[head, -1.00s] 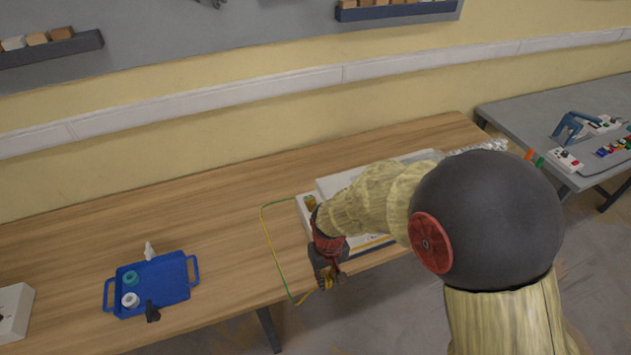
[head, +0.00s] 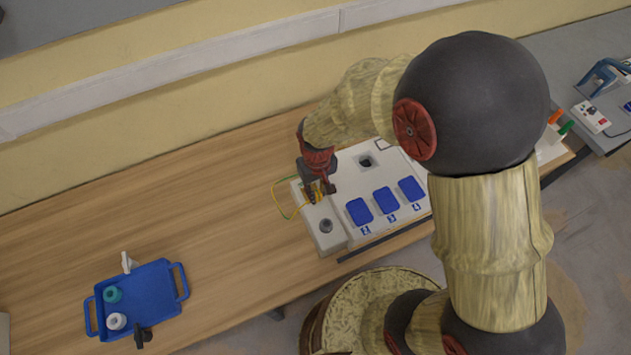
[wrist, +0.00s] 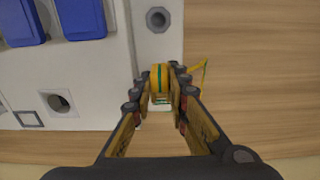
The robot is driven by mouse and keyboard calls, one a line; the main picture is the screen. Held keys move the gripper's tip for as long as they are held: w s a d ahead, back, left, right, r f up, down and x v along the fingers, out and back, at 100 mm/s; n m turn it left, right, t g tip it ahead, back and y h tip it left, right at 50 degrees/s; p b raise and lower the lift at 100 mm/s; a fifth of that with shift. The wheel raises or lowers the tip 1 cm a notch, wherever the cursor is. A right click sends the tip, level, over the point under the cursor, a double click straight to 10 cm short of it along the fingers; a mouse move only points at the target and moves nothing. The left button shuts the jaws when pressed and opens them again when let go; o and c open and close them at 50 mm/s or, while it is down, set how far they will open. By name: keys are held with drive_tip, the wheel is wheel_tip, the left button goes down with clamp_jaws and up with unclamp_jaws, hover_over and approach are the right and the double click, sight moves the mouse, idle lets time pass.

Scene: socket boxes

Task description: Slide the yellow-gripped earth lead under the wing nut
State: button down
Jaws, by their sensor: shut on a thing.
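My gripper (head: 317,188) is shut on the yellow grip of the earth lead, above the left side of the white socket box (head: 373,168). In the wrist view the yellow grip (wrist: 160,72) with a green stripe sits between the fingertips of my gripper (wrist: 159,82). The lead's yellow-green wire (head: 277,203) loops out to the left. A narrow pale block (head: 325,246) at the box's left end has a grey round fitting (head: 326,226), also seen ahead of the grip in the wrist view (wrist: 158,18). I cannot make out a wing nut; the lead's tip is hidden.
Several blue covers (head: 386,201) line the box's front, and a square socket (head: 366,161) lies behind them. A blue tray (head: 152,291) with a teal and a white piece stands at left. Bare wooden table (head: 190,215) lies between.

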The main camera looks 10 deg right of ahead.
drive_tip(key=shift+f+b, duration=2.3)
drive_tip(key=shift+f, duration=0.85)
drive_tip(key=shift+s, duration=0.1)
drive_tip(key=shift+f, duration=0.25)
drive_tip(key=shift+f, duration=0.2)
drive_tip(key=shift+w+f, duration=0.1)
drive_tip(key=shift+w, duration=0.1)
drive_tip(key=shift+w+a, duration=0.25)
drive_tip(key=shift+w, duration=0.35)
drive_tip(key=shift+w, duration=0.2)
drive_tip(key=shift+w+a, duration=0.2)
drive_tip(key=shift+w, duration=0.25)
